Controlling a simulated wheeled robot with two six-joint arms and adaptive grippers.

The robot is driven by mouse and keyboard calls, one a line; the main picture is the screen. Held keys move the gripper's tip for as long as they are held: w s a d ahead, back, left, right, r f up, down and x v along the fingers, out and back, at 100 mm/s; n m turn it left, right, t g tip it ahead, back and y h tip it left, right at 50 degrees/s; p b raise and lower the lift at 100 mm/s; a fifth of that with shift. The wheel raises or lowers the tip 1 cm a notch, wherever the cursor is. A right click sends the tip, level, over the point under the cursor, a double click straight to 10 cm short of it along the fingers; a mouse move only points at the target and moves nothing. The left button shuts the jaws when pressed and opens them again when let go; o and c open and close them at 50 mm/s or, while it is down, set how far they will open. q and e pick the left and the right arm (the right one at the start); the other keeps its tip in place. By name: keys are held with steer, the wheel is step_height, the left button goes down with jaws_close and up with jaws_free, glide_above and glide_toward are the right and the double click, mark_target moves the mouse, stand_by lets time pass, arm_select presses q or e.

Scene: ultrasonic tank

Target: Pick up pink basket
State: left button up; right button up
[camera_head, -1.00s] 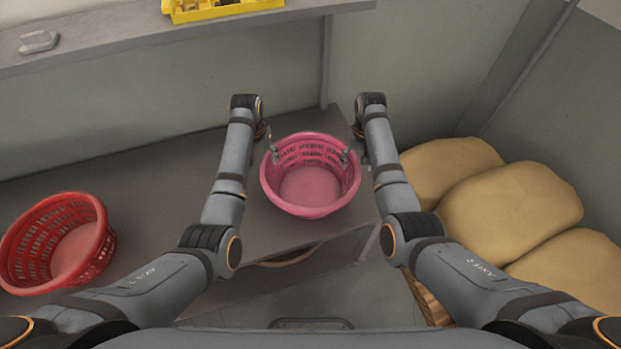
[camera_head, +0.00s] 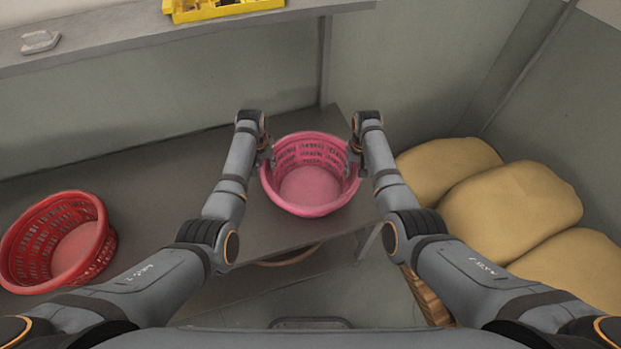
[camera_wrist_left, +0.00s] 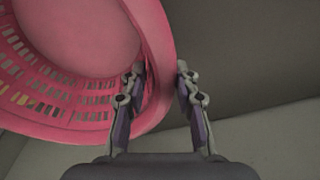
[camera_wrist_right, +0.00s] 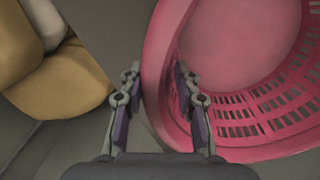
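The pink basket (camera_head: 310,198) stands upright on the grey table, between my two grippers. My left gripper (camera_head: 268,158) is at its left rim. In the left wrist view its fingers (camera_wrist_left: 160,75) are apart, one inside the basket and one outside, with the pink rim (camera_wrist_left: 155,35) between them. My right gripper (camera_head: 353,156) is at the right rim. In the right wrist view its fingers (camera_wrist_right: 156,75) are also apart on either side of the basket wall (camera_wrist_right: 158,50). I cannot tell whether any finger touches the basket.
A red basket (camera_head: 62,243) stands on the table (camera_head: 150,185) at the left. A shelf (camera_head: 120,38) with a yellow tray (camera_head: 220,8) runs above the back. Tan sacks (camera_head: 510,203) lie at the right, beyond the table's right end.

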arm_select(q)
jaws_close()
arm_select(e)
jaws_close()
